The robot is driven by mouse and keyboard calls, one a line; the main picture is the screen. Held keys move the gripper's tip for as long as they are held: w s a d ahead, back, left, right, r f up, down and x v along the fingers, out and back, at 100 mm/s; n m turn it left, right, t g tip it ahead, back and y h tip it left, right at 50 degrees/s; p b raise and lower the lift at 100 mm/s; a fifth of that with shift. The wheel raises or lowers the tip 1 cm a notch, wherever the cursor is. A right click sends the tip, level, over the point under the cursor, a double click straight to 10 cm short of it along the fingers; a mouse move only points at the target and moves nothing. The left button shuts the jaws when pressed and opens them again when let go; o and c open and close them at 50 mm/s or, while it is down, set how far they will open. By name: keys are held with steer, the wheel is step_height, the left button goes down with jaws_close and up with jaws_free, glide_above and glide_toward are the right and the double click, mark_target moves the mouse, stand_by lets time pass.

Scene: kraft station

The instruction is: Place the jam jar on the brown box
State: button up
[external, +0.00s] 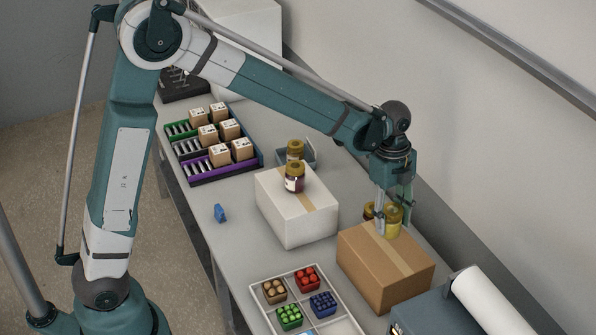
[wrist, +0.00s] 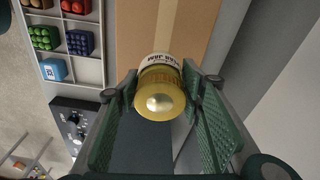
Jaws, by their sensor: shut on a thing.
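My gripper (external: 392,222) is shut on a yellow jam jar (external: 393,220) over the far part of the brown box's top. A brownish-gold round part shows left of the near finger; I cannot tell whether it belongs to the same jar. In the wrist view the jar (wrist: 162,88) sits between both fingers, its shiny gold round end towards the camera and a white label beyond. The brown box (external: 375,265) stands on the table, with a tape strip across its top; it also shows in the wrist view (wrist: 200,30). I cannot tell whether the jar touches the box.
A dark jar (external: 294,177) stands on a white box (external: 290,220), with another jar (external: 296,150) behind. A blue piece (external: 220,213) lies on the table. A machine with a white roll (external: 495,305) is at the lower right.

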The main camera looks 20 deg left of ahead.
mark_target(390, 207)
steer(key=shift+f, duration=0.6)
steer(key=shift+f, duration=2.05)
steer(key=shift+f, duration=0.15)
steer(key=o, duration=1)
steer(key=shift+o, duration=0.4)
steer(key=shift+w+a+r, duration=0.15)
steer(key=shift+a+r, duration=0.05)
steer(key=shift+r, duration=1.85)
steer(key=shift+w+a+r, duration=0.1)
steer(key=shift+a+r, duration=0.1)
steer(key=shift+r, duration=1.8)
steer(key=shift+w+a+r, duration=0.15)
steer(key=shift+a+r, duration=0.05)
steer(key=shift+r, duration=1.85)
